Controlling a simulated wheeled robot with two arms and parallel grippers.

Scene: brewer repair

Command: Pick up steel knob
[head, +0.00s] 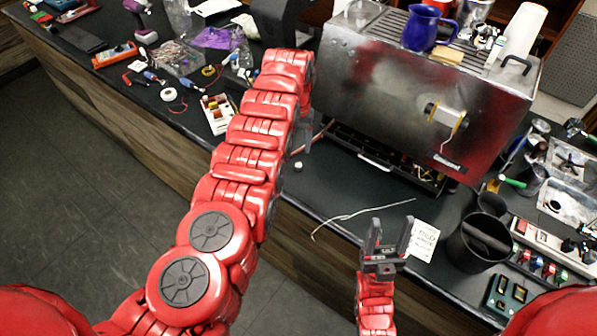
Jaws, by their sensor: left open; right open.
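A small pale round piece (298,165) lies on the dark counter, left of the machine's lower front; it may be the steel knob, but it is too small to be sure. My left arm reaches over the counter and bends down at its far end. My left gripper (302,144) hangs just above and behind the small piece, open, largely hidden by the arm and hard to make out. My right gripper (390,226) is open and empty, fingers pointing up and away, near the counter's front edge beside a white paper label.
The steel brewer (395,90) stands at the back, with a blue jug (420,30) on top. A black bin (478,243) and trays stand right. A loose pale wire (345,216) lies in front. Tools and a parts bag (180,57) are at left.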

